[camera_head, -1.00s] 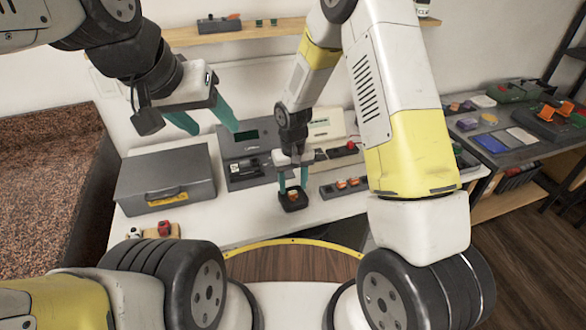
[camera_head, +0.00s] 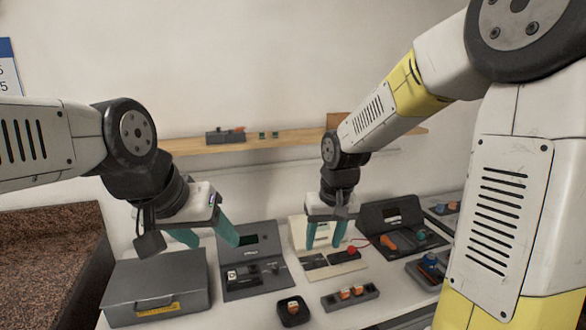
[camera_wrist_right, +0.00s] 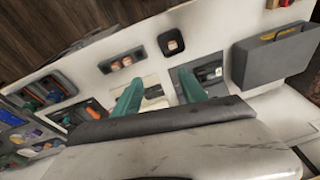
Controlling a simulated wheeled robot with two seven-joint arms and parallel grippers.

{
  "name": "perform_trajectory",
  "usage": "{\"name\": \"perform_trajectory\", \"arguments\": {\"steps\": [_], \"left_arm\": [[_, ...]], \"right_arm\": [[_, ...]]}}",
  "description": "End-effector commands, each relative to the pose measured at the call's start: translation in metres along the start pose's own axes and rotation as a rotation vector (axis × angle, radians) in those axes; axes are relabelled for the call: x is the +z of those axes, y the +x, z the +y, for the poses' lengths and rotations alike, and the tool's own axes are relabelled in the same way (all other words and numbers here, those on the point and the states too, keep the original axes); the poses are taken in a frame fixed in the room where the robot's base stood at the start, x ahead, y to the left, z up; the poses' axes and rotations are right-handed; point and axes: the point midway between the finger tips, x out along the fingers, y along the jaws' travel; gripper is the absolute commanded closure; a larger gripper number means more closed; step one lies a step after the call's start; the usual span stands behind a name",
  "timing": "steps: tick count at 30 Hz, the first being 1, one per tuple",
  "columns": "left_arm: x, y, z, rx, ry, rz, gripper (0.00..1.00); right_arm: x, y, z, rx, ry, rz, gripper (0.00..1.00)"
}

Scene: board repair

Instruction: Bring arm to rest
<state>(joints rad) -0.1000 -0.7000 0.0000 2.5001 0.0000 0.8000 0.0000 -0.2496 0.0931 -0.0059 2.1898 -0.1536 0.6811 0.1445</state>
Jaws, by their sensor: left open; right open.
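My right gripper (camera_head: 325,236) is open and empty, with teal fingers pointing down in front of the cream-coloured device on the table. Its fingers (camera_wrist_right: 158,92) also show in the right wrist view with nothing between them. My left gripper (camera_head: 210,238) is open and empty, raised above the area between the grey case (camera_head: 185,282) and the dark grey device (camera_head: 250,239). A small black square tray (camera_head: 283,312) holding an orange-and-white part stands on the table, apart from both grippers.
A black rack with orange-and-white parts (camera_head: 350,297) lies near the table's front. The cream device (camera_head: 301,230) with a red knob and a dark open case (camera_head: 393,212) stand behind. A wooden shelf (camera_head: 290,140) runs along the wall. White table shows between the items.

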Motion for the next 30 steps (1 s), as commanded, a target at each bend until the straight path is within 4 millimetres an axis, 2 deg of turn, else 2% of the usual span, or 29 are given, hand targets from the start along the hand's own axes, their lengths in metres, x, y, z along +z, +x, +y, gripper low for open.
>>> {"name": "perform_trajectory", "arguments": {"steps": [1, 6, 12, 15, 19, 30], "left_arm": [[0.000, 0.000, 0.000, 0.000, 0.000, 0.000, 0.42], [0.000, 0.000, 0.000, 0.000, 0.000, 0.000, 0.42], [0.000, 0.000, 0.000, 0.000, 0.000, 0.000, 0.42], [0.000, 0.000, 0.000, 0.000, 0.000, 0.000, 0.42], [0.000, 0.000, 0.000, 0.000, 0.000, 0.000, 0.42], [0.000, 0.000, 0.000, 0.000, 0.000, 0.000, 0.42]], "right_arm": [[0.008, -0.024, 0.007, -0.006, 0.019, 0.040, 0.50], [0.044, -0.080, 0.021, -0.023, 0.062, 0.141, 0.50], [0.093, -0.126, 0.029, -0.040, 0.104, 0.256, 0.50], [0.113, -0.139, 0.031, -0.044, 0.116, 0.302, 0.50], [0.129, -0.147, 0.030, -0.048, 0.125, 0.337, 0.50], [0.135, -0.149, 0.030, -0.049, 0.128, 0.350, 0.50]]}}
